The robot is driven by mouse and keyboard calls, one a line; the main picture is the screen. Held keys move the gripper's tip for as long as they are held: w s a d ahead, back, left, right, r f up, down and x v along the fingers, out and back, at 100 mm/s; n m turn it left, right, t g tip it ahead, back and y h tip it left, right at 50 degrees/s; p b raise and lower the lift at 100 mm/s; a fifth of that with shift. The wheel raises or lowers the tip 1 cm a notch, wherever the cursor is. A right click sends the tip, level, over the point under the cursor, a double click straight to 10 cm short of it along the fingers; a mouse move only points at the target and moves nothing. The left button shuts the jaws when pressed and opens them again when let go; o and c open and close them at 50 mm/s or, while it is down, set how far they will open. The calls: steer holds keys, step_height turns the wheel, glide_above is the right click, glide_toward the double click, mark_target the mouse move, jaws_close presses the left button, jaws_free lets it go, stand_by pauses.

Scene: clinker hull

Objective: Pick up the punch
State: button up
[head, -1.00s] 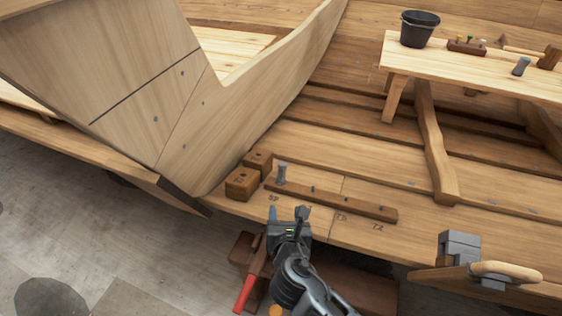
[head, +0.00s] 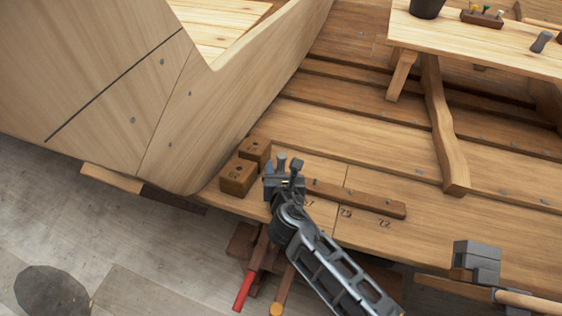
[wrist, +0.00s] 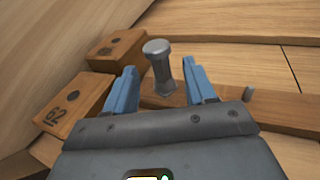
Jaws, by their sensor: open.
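The punch (wrist: 158,64) is a grey metal pin with a wider round head. It stands upright at the left end of a dark wooden strip (head: 360,198) on the hull planking. In the wrist view it shows between the two blue fingers of my gripper (wrist: 161,80), with a gap on either side. My gripper is open and empty. In the head view my gripper (head: 283,172) is at the strip's left end and hides most of the punch and that end of the strip.
Two wooden blocks, one in front (head: 238,177) and one behind (head: 255,150), stand just left of the strip. The tall hull planking (head: 190,100) rises beyond them. A bench (head: 480,45) with a bucket (head: 427,8) stands at the upper right. A grey metal block (head: 477,262) is at the lower right.

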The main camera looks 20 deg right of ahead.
mark_target(281, 166)
steer(key=x, duration=0.3)
steer(key=shift+w+d+f, duration=0.1)
steer(key=shift+w, duration=0.1)
jaws_close()
stand_by(0.3)
